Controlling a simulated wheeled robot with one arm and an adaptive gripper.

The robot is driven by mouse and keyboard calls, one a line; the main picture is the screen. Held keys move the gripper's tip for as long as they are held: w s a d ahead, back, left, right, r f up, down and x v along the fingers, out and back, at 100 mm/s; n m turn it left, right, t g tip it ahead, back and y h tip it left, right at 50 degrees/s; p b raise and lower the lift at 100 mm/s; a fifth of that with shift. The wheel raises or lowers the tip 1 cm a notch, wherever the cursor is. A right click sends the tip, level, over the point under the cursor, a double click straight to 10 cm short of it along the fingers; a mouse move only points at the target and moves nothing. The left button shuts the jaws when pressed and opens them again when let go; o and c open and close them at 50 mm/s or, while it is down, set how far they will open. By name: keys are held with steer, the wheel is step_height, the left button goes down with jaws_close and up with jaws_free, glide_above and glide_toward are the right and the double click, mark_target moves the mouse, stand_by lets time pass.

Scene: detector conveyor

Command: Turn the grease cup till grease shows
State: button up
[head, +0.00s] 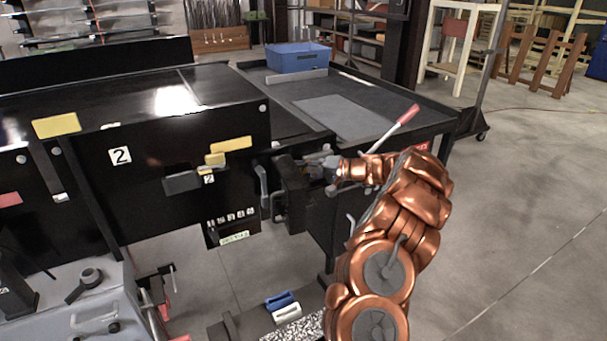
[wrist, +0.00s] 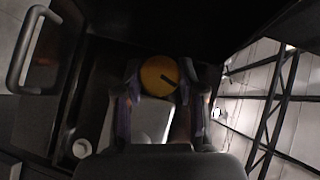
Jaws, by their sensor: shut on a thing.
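The grease cup (wrist: 156,72) is a round, brass-yellow cap with a dark line from its middle toward the lower right. It sits between the two fingers of my gripper (wrist: 158,88) in the wrist view, and the fingers are shut on its sides. I see no grease around it, but its lower side is hidden and the view is dark. In the head view my gripper (head: 322,168) reaches left to the dark bracket at the conveyor's end; the cup cannot be made out there.
A black conveyor housing (head: 145,195) fills the left. A lever with a red grip (head: 406,116) rises behind my arm. A black table (head: 372,88) holds a blue bin (head: 298,57). A grey handle (wrist: 22,50) is at the wrist view's left. The floor at right is clear.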

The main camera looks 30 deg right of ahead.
steer(key=f+m+y+b, duration=0.1)
steer(key=b, duration=0.2)
steer(key=shift+t+b, duration=0.35)
steer(key=shift+t, duration=0.05)
steer(key=m+t+y+b, duration=0.1)
steer(key=b, duration=0.2)
steer(key=shift+m+b, duration=0.3)
steer(key=shift+b, duration=0.05)
steer(key=m+t+y+b, duration=0.1)
steer(key=m+b, duration=0.1)
steer(key=b, duration=0.1)
steer(key=shift+t+b, duration=0.35)
steer(key=shift+t, duration=0.05)
steer(key=shift+r+m+t+b, duration=0.2)
steer(key=shift+m+t+b, duration=0.3)
steer(key=shift+m+b, duration=0.25)
steer(key=o, duration=1.1)
steer(key=shift+o, duration=0.2)
